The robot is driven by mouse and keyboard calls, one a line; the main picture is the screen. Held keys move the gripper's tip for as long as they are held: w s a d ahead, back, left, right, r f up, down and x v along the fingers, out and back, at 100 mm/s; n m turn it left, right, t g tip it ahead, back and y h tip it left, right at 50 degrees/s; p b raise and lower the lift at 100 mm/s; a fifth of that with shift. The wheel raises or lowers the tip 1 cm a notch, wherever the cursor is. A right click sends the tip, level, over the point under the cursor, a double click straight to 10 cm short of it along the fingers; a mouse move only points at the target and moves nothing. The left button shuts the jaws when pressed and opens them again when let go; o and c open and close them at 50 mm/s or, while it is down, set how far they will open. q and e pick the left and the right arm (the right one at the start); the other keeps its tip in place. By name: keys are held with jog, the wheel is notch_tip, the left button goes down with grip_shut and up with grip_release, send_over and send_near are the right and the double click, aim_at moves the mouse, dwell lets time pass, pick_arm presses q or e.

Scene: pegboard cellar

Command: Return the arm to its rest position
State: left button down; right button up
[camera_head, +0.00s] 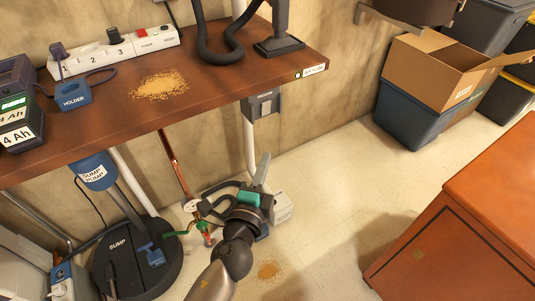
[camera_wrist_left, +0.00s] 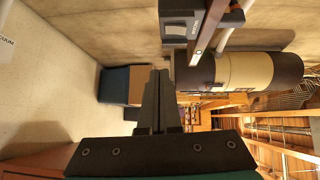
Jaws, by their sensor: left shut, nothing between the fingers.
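My left arm comes in from the bottom of the head view, and its left gripper (camera_head: 263,168) points up and away in front of the workbench edge. The slim grey fingers are together with nothing between them. In the left wrist view the dark closed fingers (camera_wrist_left: 157,85) reach toward the wall, with a cardboard box and blue bin beyond them. The gripper looks clear of the bench in the head view; the exact gap cannot be told. My right gripper is in neither view.
The brown workbench (camera_head: 210,75) holds a power strip (camera_head: 118,53), a sawdust pile (camera_head: 160,84), a blue holder (camera_head: 73,95) and a vacuum nozzle (camera_head: 279,43). A sump unit (camera_head: 135,262) stands lower left. An orange-brown cabinet (camera_head: 460,225) is at right. Open floor (camera_head: 330,190) lies between.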

pick_arm(q)
jog(key=shift+s, duration=0.2)
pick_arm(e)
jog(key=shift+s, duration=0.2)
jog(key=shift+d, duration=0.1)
